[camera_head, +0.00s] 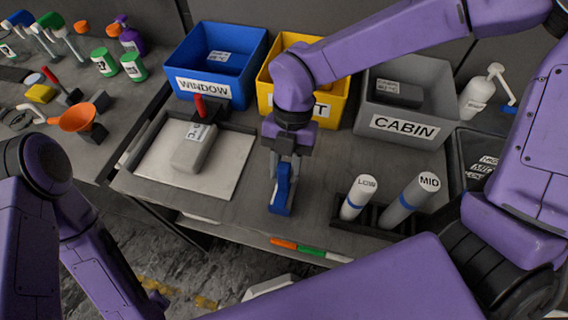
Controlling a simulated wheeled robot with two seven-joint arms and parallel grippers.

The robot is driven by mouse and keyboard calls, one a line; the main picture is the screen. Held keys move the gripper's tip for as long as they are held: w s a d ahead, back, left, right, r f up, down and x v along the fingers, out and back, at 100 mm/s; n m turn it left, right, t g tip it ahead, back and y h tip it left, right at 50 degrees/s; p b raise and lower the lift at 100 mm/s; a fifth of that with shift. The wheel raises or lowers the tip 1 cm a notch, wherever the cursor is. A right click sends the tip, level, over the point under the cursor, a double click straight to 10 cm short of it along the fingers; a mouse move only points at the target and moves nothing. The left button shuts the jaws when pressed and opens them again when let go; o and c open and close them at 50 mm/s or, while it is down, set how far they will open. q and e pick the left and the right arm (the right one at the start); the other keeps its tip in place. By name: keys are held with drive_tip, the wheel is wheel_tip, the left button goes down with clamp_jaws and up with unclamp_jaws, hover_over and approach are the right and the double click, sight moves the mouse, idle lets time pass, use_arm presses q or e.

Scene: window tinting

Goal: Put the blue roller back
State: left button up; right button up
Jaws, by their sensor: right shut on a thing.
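The blue roller (282,193) is upright between the fingers of my right gripper (284,172), over the middle of the grey bench. My right gripper points down and is shut on it. Whether the roller's lower end touches the bench top I cannot tell. My left arm shows at the lower left, but its gripper is out of the picture.
Behind stand the blue WINDOW bin (203,88), a yellow bin (264,93) partly hidden by my arm, and the grey CABIN bin (404,125). A tray (153,160) with a grey block lies left. LOW (357,197) and MID (413,199) cylinders stand right in a dark rack.

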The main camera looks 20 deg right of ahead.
drive_tip(key=shift+w+f, duration=0.15)
drive_tip(key=shift+w, duration=0.05)
drive_tip(key=o, duration=0.9)
drive_tip(key=shift+w+f, duration=0.1)
drive_tip(key=shift+w, duration=0.2)
drive_tip(key=shift+s, duration=0.25)
drive_tip(key=shift+r, duration=0.35)
drive_tip(key=shift+w+r, duration=0.2)
drive_tip(key=shift+r, duration=0.05)
use_arm(q)
drive_tip(key=shift+w+f+b, duration=0.15)
drive_tip(key=shift+f+b, duration=0.4)
drive_tip(key=shift+w+f+b, duration=0.15)
drive_tip(key=shift+f+b, duration=0.35)
drive_tip(key=shift+f, duration=0.05)
use_arm(e)
drive_tip(key=v, duration=1.1)
drive_tip(key=shift+w, duration=0.15)
